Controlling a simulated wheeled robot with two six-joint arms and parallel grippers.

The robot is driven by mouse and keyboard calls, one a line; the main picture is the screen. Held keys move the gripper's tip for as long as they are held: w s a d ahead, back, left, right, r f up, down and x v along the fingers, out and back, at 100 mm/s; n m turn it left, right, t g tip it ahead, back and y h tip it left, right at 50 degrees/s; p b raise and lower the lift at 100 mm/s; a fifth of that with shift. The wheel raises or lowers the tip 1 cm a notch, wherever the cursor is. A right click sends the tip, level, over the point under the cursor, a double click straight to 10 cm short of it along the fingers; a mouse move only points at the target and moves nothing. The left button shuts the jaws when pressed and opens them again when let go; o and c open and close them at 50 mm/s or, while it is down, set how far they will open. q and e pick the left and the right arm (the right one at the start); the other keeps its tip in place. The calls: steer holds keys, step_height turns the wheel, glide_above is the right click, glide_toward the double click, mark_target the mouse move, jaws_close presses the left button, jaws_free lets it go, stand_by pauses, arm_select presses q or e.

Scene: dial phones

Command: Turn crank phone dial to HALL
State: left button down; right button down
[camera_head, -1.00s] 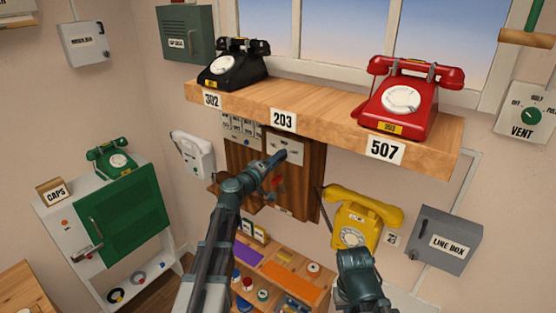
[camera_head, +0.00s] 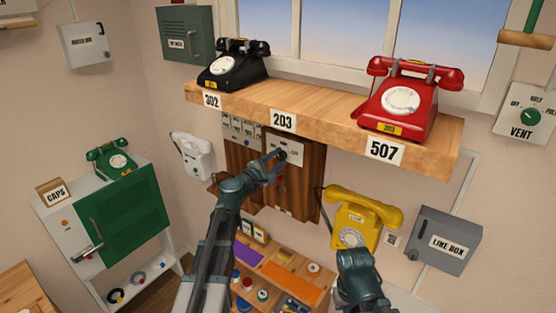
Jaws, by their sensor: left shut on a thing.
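The wooden crank phone (camera_head: 309,185) hangs on the wall under the shelf. It has a pale plate (camera_head: 292,147) at its top with small markings too small to read. A small dark dial knob (camera_head: 283,156) sits on this plate, partly hidden by my gripper. My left gripper (camera_head: 279,160) reaches up from below and is shut on the dial knob. Which mark the knob points at cannot be told. My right gripper (camera_head: 357,256) is low in front of the yellow phone, and its fingers cannot be made out.
The wooden shelf (camera_head: 300,98) above the crank phone bears a black phone (camera_head: 234,65) and a red phone (camera_head: 408,98). A yellow phone (camera_head: 362,218) and a grey line box (camera_head: 446,240) are to the right. A low shelf unit (camera_head: 282,262) with coloured items stands below.

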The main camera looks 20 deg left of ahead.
arm_select(q)
steer(key=shift+n, duration=0.7)
steer(key=shift+c, duration=1.9)
jaws_free()
steer(key=v, duration=1.4)
